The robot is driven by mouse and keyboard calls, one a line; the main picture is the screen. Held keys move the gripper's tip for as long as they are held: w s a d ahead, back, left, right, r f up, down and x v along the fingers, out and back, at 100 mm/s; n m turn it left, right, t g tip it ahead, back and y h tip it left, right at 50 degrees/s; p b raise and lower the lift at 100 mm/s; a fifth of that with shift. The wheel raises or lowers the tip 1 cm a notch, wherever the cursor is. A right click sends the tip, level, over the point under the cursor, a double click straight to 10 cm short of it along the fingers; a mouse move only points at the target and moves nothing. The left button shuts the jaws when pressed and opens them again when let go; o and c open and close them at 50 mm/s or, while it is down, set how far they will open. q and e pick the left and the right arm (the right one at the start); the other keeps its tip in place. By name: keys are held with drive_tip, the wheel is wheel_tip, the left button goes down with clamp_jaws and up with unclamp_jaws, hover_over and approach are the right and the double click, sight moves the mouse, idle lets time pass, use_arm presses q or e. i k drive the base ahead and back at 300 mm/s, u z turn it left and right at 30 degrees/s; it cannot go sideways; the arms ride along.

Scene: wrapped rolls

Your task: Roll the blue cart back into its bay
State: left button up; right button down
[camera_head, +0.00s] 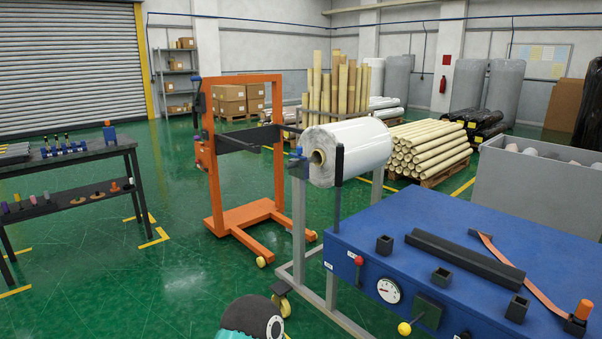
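A large blue bench-like body (390,223) fills the lower right, with a gauge, a red knob and a yellow knob on its front face. Its lower part is out of frame, so I cannot tell if it has wheels. No other large blue cart shows. Yellow corner marks (154,238) lie on the green floor at the left, beside the dark table, with further yellow lines at the left edge. I cannot tell which marks bound the bay. A teal and black rounded part of my own arm shows at the bottom centre. Neither gripper is in view.
An orange lift frame (251,217) stands in the middle. A grey stand (299,225) with a caster holds a wrapped white roll (362,146) beside the blue body. A dark table (70,160) is at the left. Green floor between the table and orange frame is clear.

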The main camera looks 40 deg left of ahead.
sight(428, 241)
drive_tip(key=u, duration=0.3)
drive_tip(key=k, duration=0.8)
drive_tip(key=u, duration=0.75)
drive_tip(key=i, duration=2.15)
drive_tip(key=z, duration=1)
drive_tip(key=i, duration=0.35)
drive_tip(key=z, duration=0.2)
drive_tip(key=k, duration=0.9)
drive_tip(key=z, duration=0.2)
drive_tip(key=i, duration=0.9)
drive_tip(key=u, duration=0.1)
